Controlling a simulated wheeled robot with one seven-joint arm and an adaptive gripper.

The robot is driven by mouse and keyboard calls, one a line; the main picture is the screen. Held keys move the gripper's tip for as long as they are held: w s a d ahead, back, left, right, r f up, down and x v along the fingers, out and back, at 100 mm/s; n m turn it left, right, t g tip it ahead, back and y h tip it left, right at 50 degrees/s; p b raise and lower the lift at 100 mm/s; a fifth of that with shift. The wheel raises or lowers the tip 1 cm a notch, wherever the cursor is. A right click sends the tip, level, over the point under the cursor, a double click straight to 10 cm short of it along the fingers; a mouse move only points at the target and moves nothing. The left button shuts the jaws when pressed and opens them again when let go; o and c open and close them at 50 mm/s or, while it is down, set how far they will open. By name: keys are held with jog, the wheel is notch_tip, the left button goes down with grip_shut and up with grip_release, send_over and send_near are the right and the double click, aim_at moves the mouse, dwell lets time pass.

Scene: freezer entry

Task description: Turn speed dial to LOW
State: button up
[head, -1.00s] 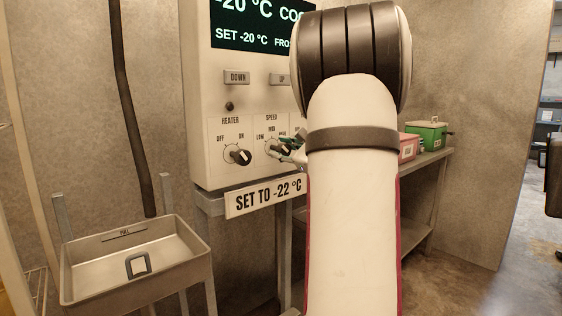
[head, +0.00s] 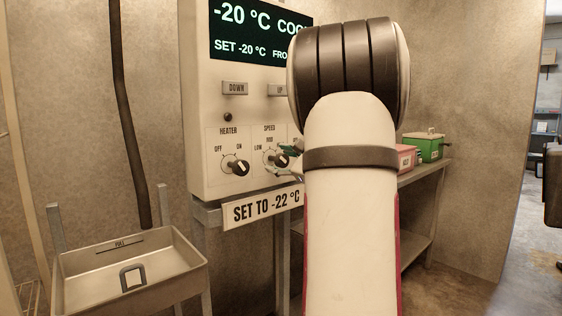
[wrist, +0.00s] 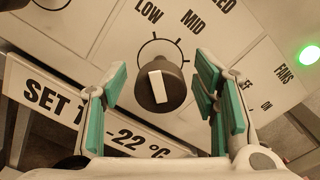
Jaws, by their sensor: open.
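The speed dial (head: 276,159) is a dark round knob with a white bar, on the pale control panel (head: 215,180). In the wrist view the dial (wrist: 160,88) sits between my gripper's open fingers (wrist: 163,95), with a gap on each side. Its white bar stands nearly upright in that picture; I cannot tell which end points. LOW (wrist: 149,13) and MID (wrist: 192,21) are printed above it. In the head view my gripper (head: 289,154) is at the dial's right, mostly hidden by my arm.
The heater dial (head: 235,165) is left of the speed dial. DOWN (head: 236,88) and UP buttons are above, under the display (head: 255,38). A "SET TO -22 °C" sign (head: 262,207) hangs below. A green light (wrist: 309,55) and fan switch labels are at the right. A metal tray (head: 185,283) stands lower left.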

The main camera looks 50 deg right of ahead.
jog(key=v, duration=1.2)
dwell(0.4)
